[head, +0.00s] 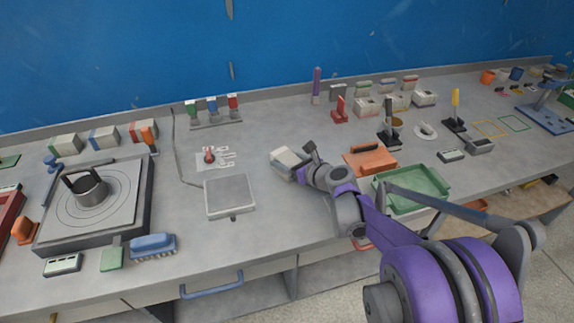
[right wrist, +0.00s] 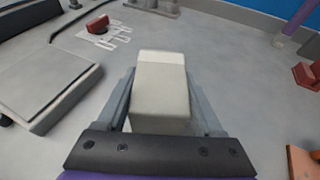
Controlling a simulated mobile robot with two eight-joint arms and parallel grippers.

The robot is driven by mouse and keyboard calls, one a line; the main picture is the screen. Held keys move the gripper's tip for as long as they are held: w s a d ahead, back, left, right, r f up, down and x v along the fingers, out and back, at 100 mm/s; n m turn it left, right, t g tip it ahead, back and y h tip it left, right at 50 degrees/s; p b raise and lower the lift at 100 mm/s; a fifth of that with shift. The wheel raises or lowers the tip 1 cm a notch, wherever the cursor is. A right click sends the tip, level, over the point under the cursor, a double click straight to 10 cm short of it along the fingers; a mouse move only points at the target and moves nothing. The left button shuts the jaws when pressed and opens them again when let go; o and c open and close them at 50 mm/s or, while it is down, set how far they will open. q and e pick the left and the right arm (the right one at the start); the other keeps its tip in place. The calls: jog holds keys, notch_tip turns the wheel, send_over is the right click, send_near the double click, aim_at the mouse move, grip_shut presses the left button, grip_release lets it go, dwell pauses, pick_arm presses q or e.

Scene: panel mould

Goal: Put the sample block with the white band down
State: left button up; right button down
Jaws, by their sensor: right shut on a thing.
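The sample block with the white band (head: 284,162) is a pale grey-beige box. It lies between the fingers of my right gripper (head: 296,164), which is shut on it. In the right wrist view, the block (right wrist: 160,98) points away from my palm, with the white band (right wrist: 161,57) at its far end and a finger (right wrist: 118,98) along each side. The block is over or on the bare grey bench, right of the square scale; I cannot tell whether it touches the bench. My left gripper is not in view.
The scale (head: 230,196) and a red-handled item on a white card (head: 212,158) are left of the block. An orange item (head: 370,160) and a green tray (head: 414,188) are to its right. Banded blocks stand at the back left (head: 104,138). The bench behind the block is clear.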

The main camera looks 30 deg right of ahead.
jog(key=shift+f, duration=0.85)
jog(key=shift+f, duration=0.2)
grip_release()
jog(key=shift+r, duration=0.15)
jog(key=shift+s+r, duration=0.15)
jog(key=shift+s, duration=0.05)
jog(key=v, duration=1.1)
jog(key=shift+s+d+p, duration=0.1)
jog(key=shift+s+p, duration=0.2)
jog(key=shift+p, duration=0.1)
